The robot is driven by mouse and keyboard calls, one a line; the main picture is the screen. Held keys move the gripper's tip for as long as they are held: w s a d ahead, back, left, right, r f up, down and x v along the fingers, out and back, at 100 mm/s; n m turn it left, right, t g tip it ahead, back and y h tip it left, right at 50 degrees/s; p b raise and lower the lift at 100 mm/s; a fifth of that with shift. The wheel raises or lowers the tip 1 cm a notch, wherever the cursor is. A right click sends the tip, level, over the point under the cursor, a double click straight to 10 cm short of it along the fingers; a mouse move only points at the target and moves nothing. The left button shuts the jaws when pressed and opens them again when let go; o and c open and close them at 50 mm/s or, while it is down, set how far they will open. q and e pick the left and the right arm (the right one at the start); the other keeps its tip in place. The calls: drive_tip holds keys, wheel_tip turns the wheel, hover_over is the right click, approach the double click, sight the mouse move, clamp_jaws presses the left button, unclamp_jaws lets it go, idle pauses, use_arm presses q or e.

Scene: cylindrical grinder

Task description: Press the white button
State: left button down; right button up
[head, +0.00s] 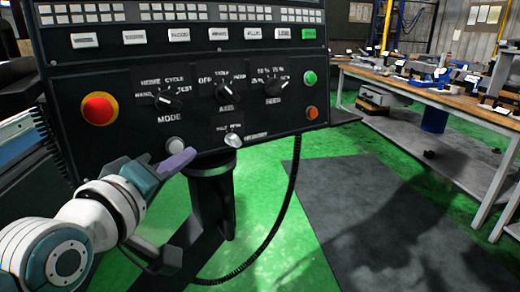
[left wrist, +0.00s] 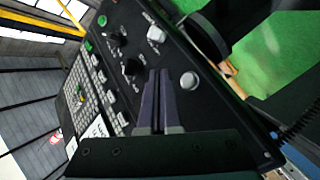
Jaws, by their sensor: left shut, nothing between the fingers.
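The round white button (head: 175,145) sits low on the front of the dark control panel (head: 205,122). It also shows in the left wrist view (left wrist: 189,81), just right of the fingers. My left gripper (head: 186,154) is shut and empty, its purple fingertips just below the button in the head view. In the left wrist view the fingers (left wrist: 157,75) lie together, pointing at the panel beside the button. I cannot tell whether they touch the panel. My right gripper is not in view.
The panel also carries a red emergency knob (head: 99,108), several black rotary dials, a green button (head: 310,77), an orange button (head: 312,112) and a white-grey selector (head: 233,140). A black cable (head: 283,215) hangs below. A workbench (head: 440,95) stands at the right, with open floor between.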

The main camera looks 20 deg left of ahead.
sight(174, 153)
use_arm(q)
drive_tip(key=shift+w+a+f+b, duration=0.25)
drive_tip(key=shift+w+a+b, duration=0.35)
drive_tip(key=shift+w+a, duration=0.35)
drive_tip(key=shift+w+a+f+b, duration=0.25)
drive_tip(key=shift+w+a+b, duration=0.35)
drive_tip(key=shift+a, duration=0.55)
idle(0.5)
drive_tip(key=shift+w+a, duration=0.25)
drive_tip(key=shift+a, duration=0.1)
drive_tip(key=shift+w+a+f+b, duration=0.2)
drive_tip(key=shift+w+a+b, duration=0.05)
drive_tip(key=shift+a+b, duration=0.1)
idle(0.6)
drive_tip(key=shift+d+r, duration=0.1)
drive_tip(key=shift+s+d+r+p, duration=0.2)
drive_tip(key=shift+s+d+p, duration=0.25)
drive_tip(key=shift+p, duration=0.4)
drive_tip(key=shift+d, duration=0.15)
